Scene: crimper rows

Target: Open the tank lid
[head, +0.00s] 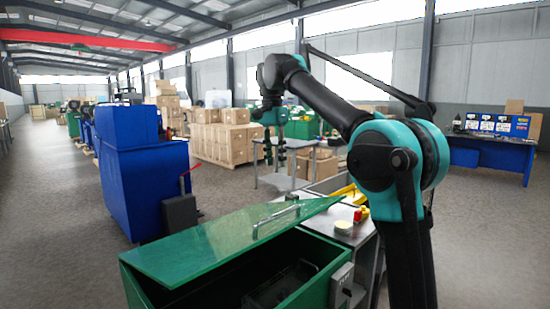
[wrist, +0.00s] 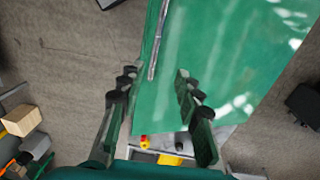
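The green tank (head: 143,292) stands at the bottom of the head view, its dark inside partly visible. Its flat green lid (head: 200,250) is ajar, tilted above the box with a clear gap on the near right side. A silver bar handle (head: 277,221) is on top of the lid. In the wrist view the lid (wrist: 215,60) fills the upper right, and the handle (wrist: 158,40) runs near its left edge. My gripper (head: 274,160) is above the lid and apart from it.
A workbench (head: 358,235) with a red-and-yellow button box (head: 359,213) adjoins the tank. A blue machine (head: 145,170) stands at left. Cardboard boxes (head: 225,142) and a grey table (head: 285,178) are behind. Open floor lies left of the tank.

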